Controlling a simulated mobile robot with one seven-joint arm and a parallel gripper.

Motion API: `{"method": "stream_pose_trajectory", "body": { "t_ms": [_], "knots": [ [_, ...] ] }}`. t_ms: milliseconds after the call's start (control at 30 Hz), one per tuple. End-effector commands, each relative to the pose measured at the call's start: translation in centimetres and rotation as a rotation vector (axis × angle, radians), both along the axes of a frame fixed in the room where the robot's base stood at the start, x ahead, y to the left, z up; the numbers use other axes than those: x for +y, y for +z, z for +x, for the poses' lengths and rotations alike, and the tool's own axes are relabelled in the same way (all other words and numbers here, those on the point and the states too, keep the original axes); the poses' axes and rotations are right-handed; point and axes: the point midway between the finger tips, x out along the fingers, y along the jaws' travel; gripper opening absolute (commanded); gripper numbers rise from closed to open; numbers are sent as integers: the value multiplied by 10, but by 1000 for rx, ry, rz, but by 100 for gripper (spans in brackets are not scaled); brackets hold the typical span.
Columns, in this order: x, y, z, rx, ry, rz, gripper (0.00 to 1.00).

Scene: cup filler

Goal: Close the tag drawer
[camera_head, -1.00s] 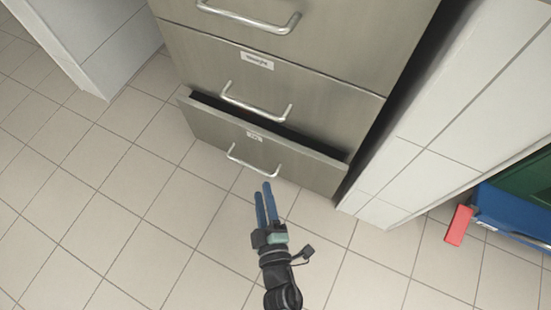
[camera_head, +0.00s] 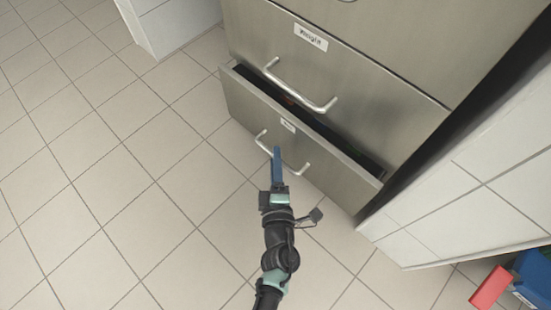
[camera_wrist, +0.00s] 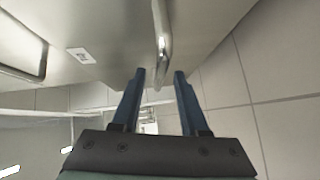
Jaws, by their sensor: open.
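The tag drawer (camera_head: 335,178) is the lowest drawer of a metal cabinet. It stands partly open, with a dark gap along its top edge. Its bar handle (camera_head: 264,146) is on the front, below a small label (camera_head: 288,125). My gripper (camera_head: 277,150) is in front of the handle and overlaps it in the head view; I cannot tell whether they touch. In the wrist view my gripper (camera_wrist: 160,75) has its two blue fingers apart with nothing held between them. A handle (camera_wrist: 160,45) shows just beyond the fingertips there.
A closed drawer labelled "Weight" (camera_head: 311,37) with its own handle (camera_head: 300,88) is directly above. A white tiled wall or unit (camera_head: 450,195) stands right of the cabinet. A red object (camera_head: 491,288) and a blue one (camera_head: 530,280) lie at lower right. The tiled floor (camera_head: 130,200) at left is clear.

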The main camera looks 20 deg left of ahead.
Motion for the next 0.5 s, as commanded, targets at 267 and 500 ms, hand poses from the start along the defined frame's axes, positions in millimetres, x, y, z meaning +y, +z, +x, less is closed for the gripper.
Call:
{"method": "stream_pose_trajectory", "body": {
  "t_ms": [267,500],
  "knots": [
    [8,-3,16,1,1,1,44],
    [8,-2,17,1,0,0,42]
  ]
}}
